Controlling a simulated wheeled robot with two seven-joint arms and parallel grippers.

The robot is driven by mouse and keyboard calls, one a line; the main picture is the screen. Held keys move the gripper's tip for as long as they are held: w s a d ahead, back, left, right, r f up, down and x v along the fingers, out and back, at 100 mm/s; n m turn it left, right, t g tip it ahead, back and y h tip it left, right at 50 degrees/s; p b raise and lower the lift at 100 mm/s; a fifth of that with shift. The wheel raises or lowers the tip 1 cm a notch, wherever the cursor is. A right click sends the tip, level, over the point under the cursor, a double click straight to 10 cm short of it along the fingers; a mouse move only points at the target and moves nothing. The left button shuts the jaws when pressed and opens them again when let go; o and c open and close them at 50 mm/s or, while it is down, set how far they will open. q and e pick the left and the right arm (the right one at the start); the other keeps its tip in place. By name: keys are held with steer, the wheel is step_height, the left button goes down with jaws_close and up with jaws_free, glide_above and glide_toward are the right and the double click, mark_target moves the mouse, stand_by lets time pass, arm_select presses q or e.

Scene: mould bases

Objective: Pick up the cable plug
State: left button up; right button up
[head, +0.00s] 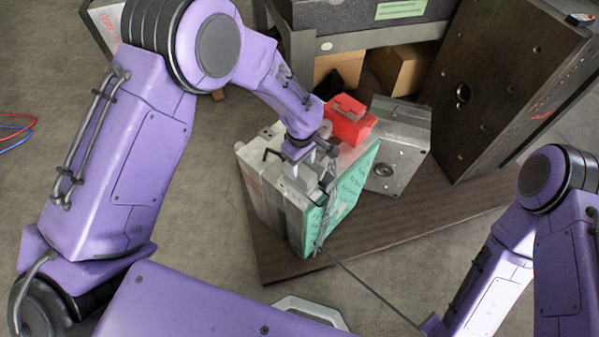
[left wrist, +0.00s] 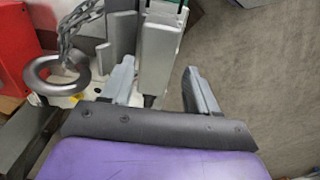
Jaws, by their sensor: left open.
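My left gripper (head: 300,165) is over the top of the grey mould base with a green front face (head: 345,187). In the left wrist view its two fingers (left wrist: 160,88) are apart. A grey upright block with a dark lower tip (left wrist: 157,55) shows between them; it may be the cable plug, but I cannot tell for sure. No contact with the fingers is clear. In the head view the gripper hides much of this spot. My right gripper is not in view.
A steel eye bolt (left wrist: 57,75) with a chain (left wrist: 78,28) is left of the fingers. A red box (head: 348,120) is behind the gripper. A smaller grey mould base (head: 400,150) and a large dark plate (head: 490,85) stand to the right.

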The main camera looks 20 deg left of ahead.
mark_target(300, 168)
arm_select(q)
steer(key=f, duration=0.3)
steer(key=w+f, duration=0.1)
steer(key=shift+a+f, duration=0.25)
steer(key=shift+a, duration=0.1)
steer(key=shift+s+r, duration=0.1)
steer(key=shift+s, duration=0.05)
steer(key=shift+f+p, duration=0.3)
steer(key=c, duration=0.9)
steer(key=shift+c, duration=0.8)
steer(key=shift+r, duration=0.15)
